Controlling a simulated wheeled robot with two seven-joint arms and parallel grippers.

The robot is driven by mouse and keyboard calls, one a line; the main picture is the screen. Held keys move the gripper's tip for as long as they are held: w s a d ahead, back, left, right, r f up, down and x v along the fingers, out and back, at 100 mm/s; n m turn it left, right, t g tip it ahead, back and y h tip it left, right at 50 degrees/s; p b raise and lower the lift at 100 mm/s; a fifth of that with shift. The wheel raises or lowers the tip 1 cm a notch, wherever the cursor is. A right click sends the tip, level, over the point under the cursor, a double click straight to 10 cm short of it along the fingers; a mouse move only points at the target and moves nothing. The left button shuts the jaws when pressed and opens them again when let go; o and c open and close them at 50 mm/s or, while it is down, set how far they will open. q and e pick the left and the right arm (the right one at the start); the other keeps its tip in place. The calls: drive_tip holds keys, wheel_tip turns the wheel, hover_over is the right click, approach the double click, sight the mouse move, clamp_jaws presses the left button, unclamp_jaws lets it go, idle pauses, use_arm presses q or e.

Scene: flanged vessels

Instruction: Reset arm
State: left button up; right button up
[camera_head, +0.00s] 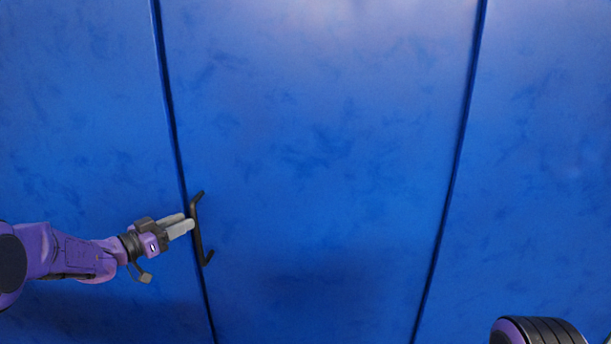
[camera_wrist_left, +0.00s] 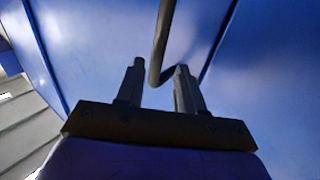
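A dark bar handle (camera_head: 198,230) is mounted upright near the left edge of the blue middle panel (camera_head: 310,150). My left gripper (camera_head: 190,222) reaches in from the left, its fingertips at the handle's middle. In the left wrist view the two fingers (camera_wrist_left: 158,82) stand apart. The handle (camera_wrist_left: 162,40) shows in the gap between them there, its bent end close to the right finger. I cannot tell whether a finger touches it. My right gripper is out of view; only a purple and black part of my right arm shows at the bottom right.
Blue panels stand on both sides of the middle one, at the left (camera_head: 80,120) and at the right (camera_head: 550,150). Dark seams separate them. Grey step-like surfaces (camera_wrist_left: 22,125) show at the left edge of the left wrist view.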

sight(196, 218)
use_arm(q)
drive_tip(key=shift+w+d+p, duration=0.4)
drive_tip(key=shift+w+d, duration=1.4)
